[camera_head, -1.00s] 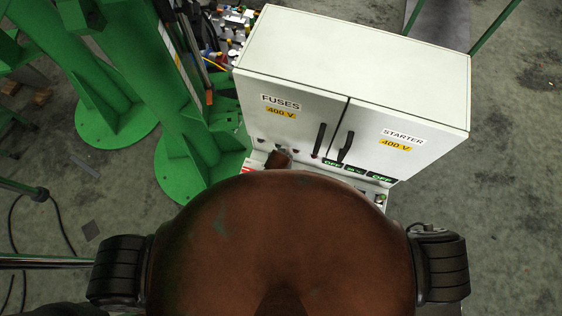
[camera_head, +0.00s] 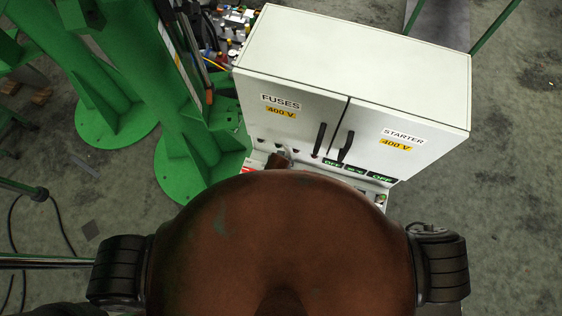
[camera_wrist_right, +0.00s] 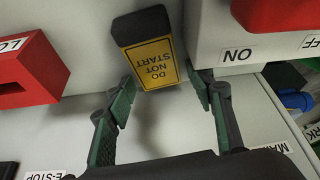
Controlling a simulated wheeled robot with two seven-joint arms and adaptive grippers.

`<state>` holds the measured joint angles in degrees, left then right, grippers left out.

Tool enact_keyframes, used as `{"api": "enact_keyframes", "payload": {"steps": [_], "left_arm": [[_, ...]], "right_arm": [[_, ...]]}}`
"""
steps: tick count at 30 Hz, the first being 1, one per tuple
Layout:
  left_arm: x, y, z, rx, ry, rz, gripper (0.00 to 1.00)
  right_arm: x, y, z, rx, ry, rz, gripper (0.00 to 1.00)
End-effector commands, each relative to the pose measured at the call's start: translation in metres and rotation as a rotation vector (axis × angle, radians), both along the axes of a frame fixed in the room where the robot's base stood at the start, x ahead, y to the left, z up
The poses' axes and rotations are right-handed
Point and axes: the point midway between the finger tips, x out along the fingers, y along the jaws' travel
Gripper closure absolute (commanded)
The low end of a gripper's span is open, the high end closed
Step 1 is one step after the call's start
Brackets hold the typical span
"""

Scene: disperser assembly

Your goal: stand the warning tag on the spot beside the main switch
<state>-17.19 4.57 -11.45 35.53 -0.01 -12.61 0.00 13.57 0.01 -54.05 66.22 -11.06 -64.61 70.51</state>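The warning tag (camera_wrist_right: 147,55) is a dark block with a yellow face reading DO NOT START, seen upside down in the right wrist view. It appears to stand on the pale panel, close beside the grey main-switch housing (camera_wrist_right: 225,40) marked ON, with a red handle (camera_wrist_right: 285,10). My right gripper (camera_wrist_right: 160,80) is open. Its fingertips are at either side of the tag's near end, with small gaps showing. The spot under the tag is hidden. In the head view my own body hides the tag and switch; my left gripper is not in view.
A white cabinet (camera_head: 350,60) with FUSES and STARTER doors stands behind the panel. A red block (camera_wrist_right: 30,75) with a partly cut-off label is left of the tag. Green steel columns (camera_head: 185,150) stand left of the cabinet.

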Motion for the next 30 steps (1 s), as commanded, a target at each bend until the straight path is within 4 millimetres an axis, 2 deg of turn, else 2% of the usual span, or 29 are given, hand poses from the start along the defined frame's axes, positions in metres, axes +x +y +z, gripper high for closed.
{"api": "enact_keyframes", "payload": {"steps": [13,24,30], "left_arm": [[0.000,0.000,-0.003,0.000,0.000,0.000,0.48],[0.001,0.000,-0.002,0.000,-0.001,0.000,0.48],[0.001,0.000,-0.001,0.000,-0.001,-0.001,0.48]], "right_arm": [[0.001,0.000,0.003,-0.001,-0.002,0.003,0.47],[-0.021,0.006,0.059,0.004,0.000,-0.001,0.47],[-0.026,0.006,0.074,0.000,0.000,0.000,0.47]]}}
